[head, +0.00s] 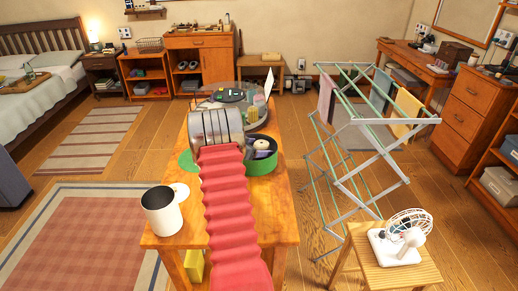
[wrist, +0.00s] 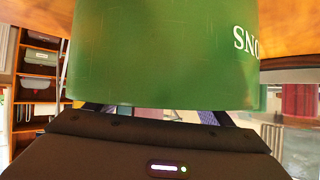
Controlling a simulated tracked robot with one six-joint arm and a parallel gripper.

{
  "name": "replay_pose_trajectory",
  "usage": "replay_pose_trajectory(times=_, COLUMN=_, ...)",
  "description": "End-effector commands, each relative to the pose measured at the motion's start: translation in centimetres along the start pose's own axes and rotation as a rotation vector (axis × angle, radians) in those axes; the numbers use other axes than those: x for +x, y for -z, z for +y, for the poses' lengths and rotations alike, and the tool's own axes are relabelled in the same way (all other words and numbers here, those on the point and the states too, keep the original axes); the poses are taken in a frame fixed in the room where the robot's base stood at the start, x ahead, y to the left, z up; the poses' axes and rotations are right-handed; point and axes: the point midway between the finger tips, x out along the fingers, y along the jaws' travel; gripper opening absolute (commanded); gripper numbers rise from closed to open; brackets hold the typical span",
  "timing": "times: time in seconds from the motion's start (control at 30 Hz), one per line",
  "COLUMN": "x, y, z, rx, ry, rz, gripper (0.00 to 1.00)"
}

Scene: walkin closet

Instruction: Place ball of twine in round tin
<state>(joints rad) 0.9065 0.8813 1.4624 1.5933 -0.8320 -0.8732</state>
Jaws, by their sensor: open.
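The round tin (head: 263,164) is green and open-topped, standing on the wooden table to the right of my arm. A pale rounded item (head: 262,144) and something purple show inside the tin; I cannot tell whether the pale item is the ball of twine. No other ball of twine can be made out. My gripper (wrist: 155,115) is open beside the tin, its dark fingers partly covered by it. My arm hides the gripper in the head view.
A white open canister (head: 161,211) stands at the table's (head: 270,226) front left, with a white disc behind it. A flat green piece (head: 187,160) lies left of my arm. Several small items crowd the far end. A drying rack (head: 372,150) stands to the right.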

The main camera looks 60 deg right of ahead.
Motion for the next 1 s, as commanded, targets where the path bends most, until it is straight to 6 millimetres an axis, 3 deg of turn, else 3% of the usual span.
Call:
replay_pose_trajectory(times=0.7, x=-10.7, y=0.0, z=-0.1, rx=0.0, ry=0.002, rz=0.0, gripper=0.75)
replay_pose_trajectory(times=1.0, x=-11.8, y=0.0, z=0.0, rx=0.0, ry=-0.001, rz=0.0, gripper=0.75)
